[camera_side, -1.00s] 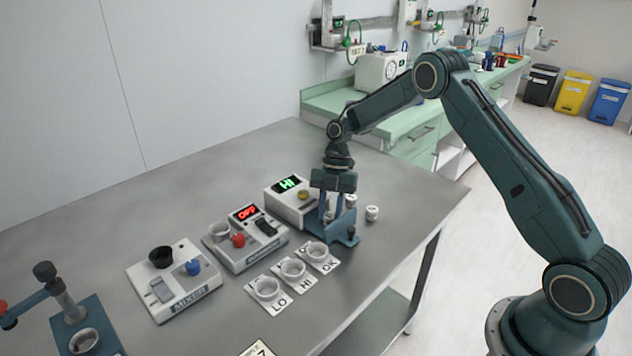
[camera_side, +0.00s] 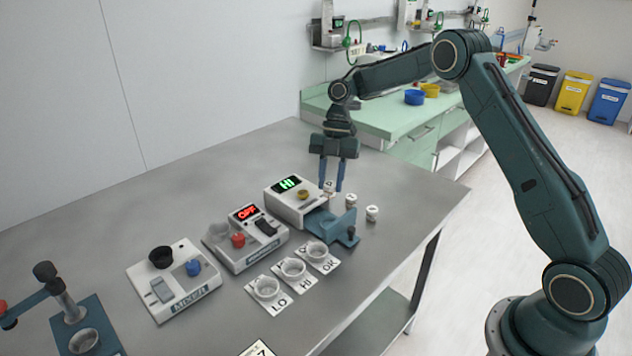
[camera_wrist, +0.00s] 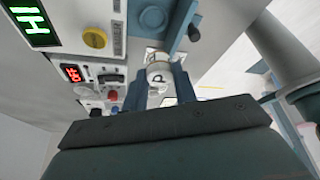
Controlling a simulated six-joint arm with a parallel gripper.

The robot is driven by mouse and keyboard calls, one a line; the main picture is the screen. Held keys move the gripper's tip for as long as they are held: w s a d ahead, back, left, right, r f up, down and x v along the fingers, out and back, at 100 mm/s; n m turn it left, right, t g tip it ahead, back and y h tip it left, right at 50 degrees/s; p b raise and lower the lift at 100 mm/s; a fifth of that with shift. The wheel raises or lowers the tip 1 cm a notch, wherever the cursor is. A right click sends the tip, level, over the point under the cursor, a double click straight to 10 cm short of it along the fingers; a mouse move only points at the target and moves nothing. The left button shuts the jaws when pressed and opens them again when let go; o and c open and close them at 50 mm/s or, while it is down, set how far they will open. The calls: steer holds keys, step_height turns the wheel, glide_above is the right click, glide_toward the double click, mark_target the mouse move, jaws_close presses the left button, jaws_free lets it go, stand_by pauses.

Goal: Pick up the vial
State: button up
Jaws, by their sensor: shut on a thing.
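My gripper (camera_side: 332,187) points down and is shut on a small white-capped vial (camera_side: 329,186). It holds the vial upright above the table, behind the blue stand (camera_side: 345,226) and beside the meter with the green HI display (camera_side: 288,184). In the wrist view the vial (camera_wrist: 158,72) sits between the two blue fingers of my gripper (camera_wrist: 160,78). Two more white-capped vials stand on the table to the right, one nearer (camera_side: 351,201) and one farther right (camera_side: 372,213).
A unit with a red OFF display (camera_side: 245,212) and a mixer (camera_side: 175,280) stand to the left. Cups on LO, HI and OK cards (camera_side: 293,268) are in front. A blue-based lever device (camera_side: 85,330) is at lower left. The table's right edge is close to the vials.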

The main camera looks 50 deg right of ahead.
steer(key=shift+r, duration=0.25)
stand_by(0.4)
steer(key=shift+a+f, duration=0.1)
steer(key=shift+a, duration=0.45)
steer(key=s+a+f, duration=0.1)
steer(key=s+a, duration=0.1)
steer(key=a, duration=0.6)
steer(key=s+a+f, duration=0.2)
steer(key=s+a, duration=0.1)
steer(key=a, duration=0.5)
steer(key=shift+f, duration=0.2)
steer(key=shift+f, duration=0.1)
steer(key=shift+f, duration=2.75)
steer(key=shift+f, duration=0.15)
